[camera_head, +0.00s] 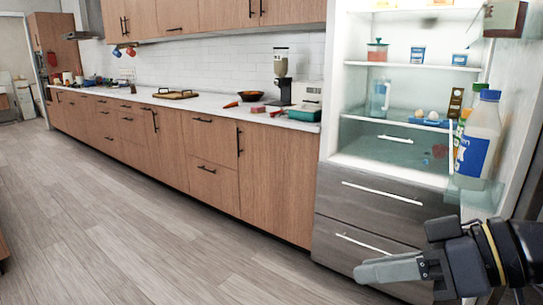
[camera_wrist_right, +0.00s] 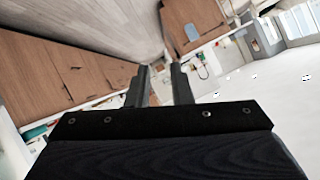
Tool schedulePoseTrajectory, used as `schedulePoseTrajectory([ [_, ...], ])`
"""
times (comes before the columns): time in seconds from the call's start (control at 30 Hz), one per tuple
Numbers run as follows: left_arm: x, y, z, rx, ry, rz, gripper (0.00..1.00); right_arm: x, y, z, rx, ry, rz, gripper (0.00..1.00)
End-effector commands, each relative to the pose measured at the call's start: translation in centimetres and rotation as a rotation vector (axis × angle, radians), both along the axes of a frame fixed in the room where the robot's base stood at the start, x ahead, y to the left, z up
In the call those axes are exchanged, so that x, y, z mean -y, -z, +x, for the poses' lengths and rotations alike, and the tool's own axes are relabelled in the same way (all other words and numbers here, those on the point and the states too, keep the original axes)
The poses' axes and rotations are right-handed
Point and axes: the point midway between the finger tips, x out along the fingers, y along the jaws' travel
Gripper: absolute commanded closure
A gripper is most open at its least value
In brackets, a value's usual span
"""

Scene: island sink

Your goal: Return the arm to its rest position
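My right gripper (camera_head: 392,268) is at the lower right of the head view, in front of the lower drawers of the open fridge (camera_head: 370,205). Its grey finger points left, and it appears clear of the drawer front. In the right wrist view, the two dark fingers (camera_wrist_right: 160,72) stand apart with an empty gap between them. The gripper is open and holds nothing. My left arm and left gripper do not show in either view.
The fridge door (camera_head: 515,110) stands open at the right, with a white-and-blue bottle (camera_head: 478,142) in its rack. Wooden cabinets (camera_head: 210,160) with a white counter run along the wall. The plank floor (camera_head: 130,220) is clear at the left and centre.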

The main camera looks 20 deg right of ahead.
Motion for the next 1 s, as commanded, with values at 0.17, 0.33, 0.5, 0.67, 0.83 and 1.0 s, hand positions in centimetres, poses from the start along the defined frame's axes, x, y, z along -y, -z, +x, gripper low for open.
schedulePoseTrajectory([
  [0.17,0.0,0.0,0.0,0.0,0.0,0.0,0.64,-2.2,11.2,2.3,-0.238,0.171,-0.065,0.8],
  [0.33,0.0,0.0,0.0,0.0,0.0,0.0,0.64,-3.0,18.6,1.9,-0.376,0.274,-0.105,0.8],
  [0.5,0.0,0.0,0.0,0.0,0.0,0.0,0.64,-3.4,24.6,0.5,-0.486,0.352,-0.139,0.8],
  [0.67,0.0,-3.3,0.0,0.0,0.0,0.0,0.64,-3.5,22.7,0.1,-0.509,0.372,-0.147,0.8],
  [0.83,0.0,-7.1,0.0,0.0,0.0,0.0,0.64,-3.5,18.9,0.1,-0.508,0.371,-0.147,0.8],
  [1.0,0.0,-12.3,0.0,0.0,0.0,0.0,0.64,-3.5,13.6,0.1,-0.508,0.37,-0.147,0.8],
])
